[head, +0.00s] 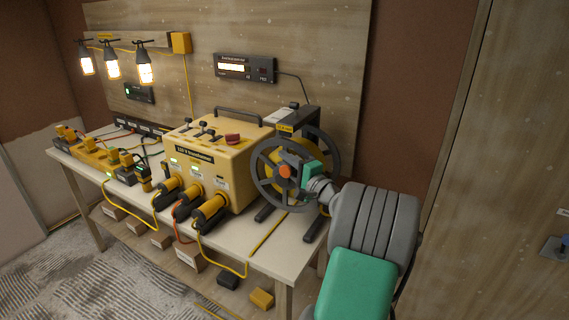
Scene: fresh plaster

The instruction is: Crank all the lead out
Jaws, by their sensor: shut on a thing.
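A cable reel (259,154) with a dark spoked wheel stands on the right end of the workbench, on a dark stand. My gripper (290,167) is at the front face of the wheel, near its middle. It is shut on the crank handle, which is mostly hidden behind the fingers. An orange round part (285,171) shows beside the fingers. A yellow lead (268,231) lies on the bench top in front of the reel.
A yellow transformer box (247,140) with several plugged leads stands left of the reel. A lit display (245,68) hangs on the wooden back panel. Three lit lamps hang at the upper left. Small boxes lie under the workbench (150,215).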

